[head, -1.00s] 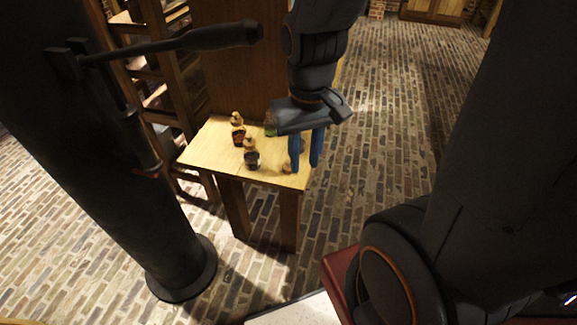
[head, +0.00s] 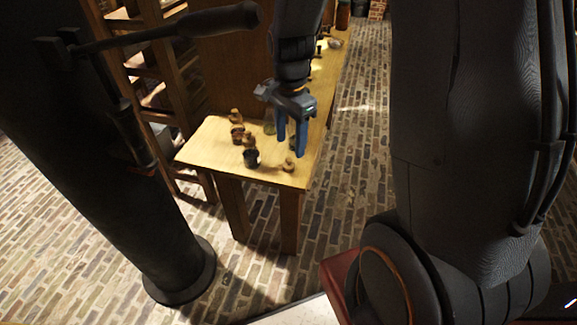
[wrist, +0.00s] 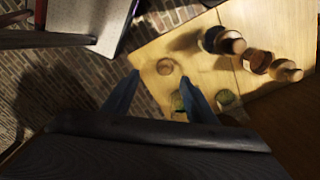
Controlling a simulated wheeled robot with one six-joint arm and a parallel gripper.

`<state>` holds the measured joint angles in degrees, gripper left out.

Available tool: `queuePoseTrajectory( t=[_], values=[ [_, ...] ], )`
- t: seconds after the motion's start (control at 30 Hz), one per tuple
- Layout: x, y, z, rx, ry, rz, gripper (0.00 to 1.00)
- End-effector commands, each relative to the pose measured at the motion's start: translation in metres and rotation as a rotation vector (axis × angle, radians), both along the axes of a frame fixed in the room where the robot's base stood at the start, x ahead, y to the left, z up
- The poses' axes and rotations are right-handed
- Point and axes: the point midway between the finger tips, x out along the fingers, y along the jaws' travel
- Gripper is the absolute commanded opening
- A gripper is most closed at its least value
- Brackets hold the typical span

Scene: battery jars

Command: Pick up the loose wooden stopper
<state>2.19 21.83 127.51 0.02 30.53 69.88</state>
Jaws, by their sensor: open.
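The loose wooden stopper (head: 289,165) is a small brown knob on the tabletop near its front right corner. In the wrist view the stopper (wrist: 165,66) appears as a round disc beyond and between the fingertips, with nothing touching it. My gripper (head: 291,149) has blue fingers, is open and empty, and is just behind and above the stopper in the head view. My gripper also shows in the wrist view (wrist: 160,77), its two fingers spread apart.
Dark jars with wooden stoppers stand left of my gripper: a front one (head: 251,157) and one behind it (head: 237,134). A greenish jar (head: 269,127) stands close to the fingers. The wooden table (head: 205,150) is bare around the stopper. A dark column stands at the left.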

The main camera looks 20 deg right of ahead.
Motion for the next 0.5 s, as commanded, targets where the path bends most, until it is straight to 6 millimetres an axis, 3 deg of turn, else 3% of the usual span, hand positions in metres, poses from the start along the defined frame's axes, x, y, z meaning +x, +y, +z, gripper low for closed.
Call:
queuePoseTrajectory(
  t=[0.17, 0.5],
  values=[
    [0.011, -0.002, -0.012, 0.0, 0.003, -0.119, 0.52],
    [0.012, -0.002, -0.041, 0.0, 0.004, -0.128, 0.52]
  ],
)
